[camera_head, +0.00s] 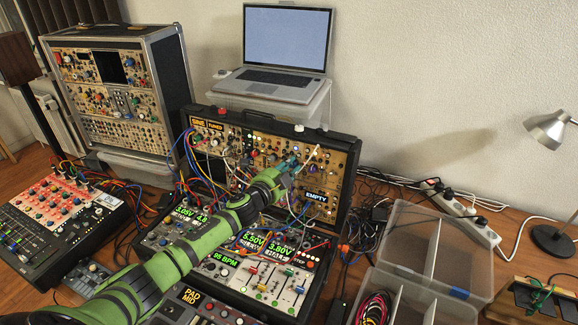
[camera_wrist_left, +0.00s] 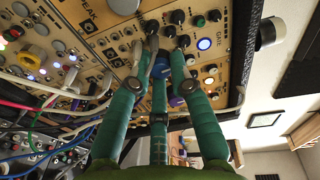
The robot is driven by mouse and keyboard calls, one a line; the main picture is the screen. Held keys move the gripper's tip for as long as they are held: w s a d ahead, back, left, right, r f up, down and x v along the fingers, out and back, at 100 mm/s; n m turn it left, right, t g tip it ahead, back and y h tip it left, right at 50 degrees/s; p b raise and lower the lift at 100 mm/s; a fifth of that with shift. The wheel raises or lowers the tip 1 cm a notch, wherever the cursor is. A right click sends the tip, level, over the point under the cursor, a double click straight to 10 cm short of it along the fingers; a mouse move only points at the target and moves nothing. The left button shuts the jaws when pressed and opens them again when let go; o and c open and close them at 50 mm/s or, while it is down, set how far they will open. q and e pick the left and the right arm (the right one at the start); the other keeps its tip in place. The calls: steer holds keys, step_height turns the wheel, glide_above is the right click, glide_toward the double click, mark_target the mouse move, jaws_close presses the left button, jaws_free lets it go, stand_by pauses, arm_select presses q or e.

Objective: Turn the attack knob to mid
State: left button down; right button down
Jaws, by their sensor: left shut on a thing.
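In the left wrist view the green-wrapped fingers of my left gripper (camera_wrist_left: 167,42) are closed in on a small knob at the panel. The fingertips mostly hide that knob, and I cannot read a label or its pointer position. Black knobs (camera_wrist_left: 178,17) stand just beyond the fingertips, beside a GATE label. My right gripper is not in view.
Patch cables (camera_wrist_left: 50,105) hang close on the left of the gripper. A laptop (camera_head: 285,50) stands on a clear box behind the case. A taller synth case (camera_head: 172,75) and a mixer (camera_head: 60,215) are at left. An open clear plastic box (camera_head: 440,250) lies at right.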

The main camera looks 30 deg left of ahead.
arm_select(q)
steer(key=shift+d+r+m, duration=0.15)
steer(key=shift+r+m, duration=0.05)
steer(key=shift+m, duration=0.4)
steer(key=c, duration=1.1)
jaws_free()
steer(key=shift+c, duration=0.2)
steer(key=shift+d+f, duration=0.1)
steer(key=shift+s+f, duration=0.1)
steer(key=shift+s, duration=0.55)
steer(key=s+r, duration=0.1)
steer(key=s, duration=0.9)
steer(key=shift+s+a+r, duration=0.25)
steer(key=shift+s+a, duration=0.05)
steer(key=shift+f, duration=0.1)
